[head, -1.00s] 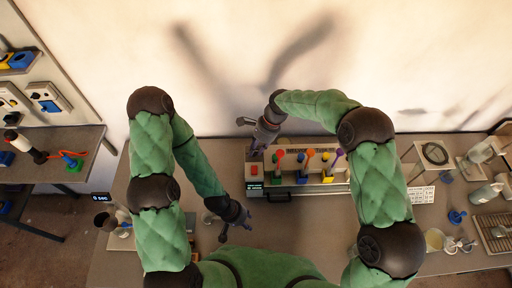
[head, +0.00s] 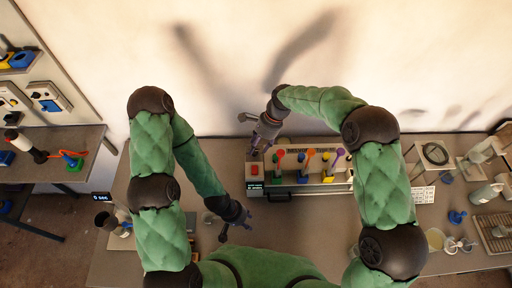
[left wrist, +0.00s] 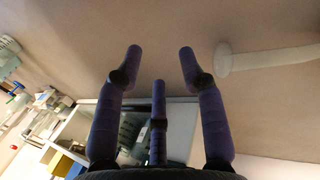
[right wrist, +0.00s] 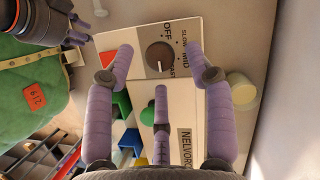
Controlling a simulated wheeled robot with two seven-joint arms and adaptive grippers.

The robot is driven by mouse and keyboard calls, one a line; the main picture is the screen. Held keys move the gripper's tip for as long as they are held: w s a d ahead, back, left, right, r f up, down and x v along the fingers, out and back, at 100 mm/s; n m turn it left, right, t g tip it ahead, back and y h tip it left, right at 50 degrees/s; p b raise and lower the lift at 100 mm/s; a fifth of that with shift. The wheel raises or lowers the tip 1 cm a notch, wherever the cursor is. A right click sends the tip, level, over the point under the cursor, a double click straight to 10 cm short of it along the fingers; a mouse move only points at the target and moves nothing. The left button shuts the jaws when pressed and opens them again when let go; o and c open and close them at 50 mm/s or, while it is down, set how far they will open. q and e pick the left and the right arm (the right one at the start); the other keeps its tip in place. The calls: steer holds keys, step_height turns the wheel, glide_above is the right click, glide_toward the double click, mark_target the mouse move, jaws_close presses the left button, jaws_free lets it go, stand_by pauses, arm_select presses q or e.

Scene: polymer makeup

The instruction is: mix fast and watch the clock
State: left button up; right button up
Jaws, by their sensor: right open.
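In the head view this gripper (head: 256,150) hangs over the machine's left end. The clock display (head: 101,197) at the left reads "0 sec". My left gripper (head: 232,230) is open and empty over the bench, left of and in front of the machine.
A red button (right wrist: 106,58) sits beside the knob. A pale round-ended object (left wrist: 230,60) lies near my left fingers. Bottles (head: 487,193) and a rack (head: 496,232) stand at the bench's right. A side table (head: 60,150) with tools is at the left.

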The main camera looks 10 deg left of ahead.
steer(key=v, duration=1)
steer(key=shift+r, duration=0.15)
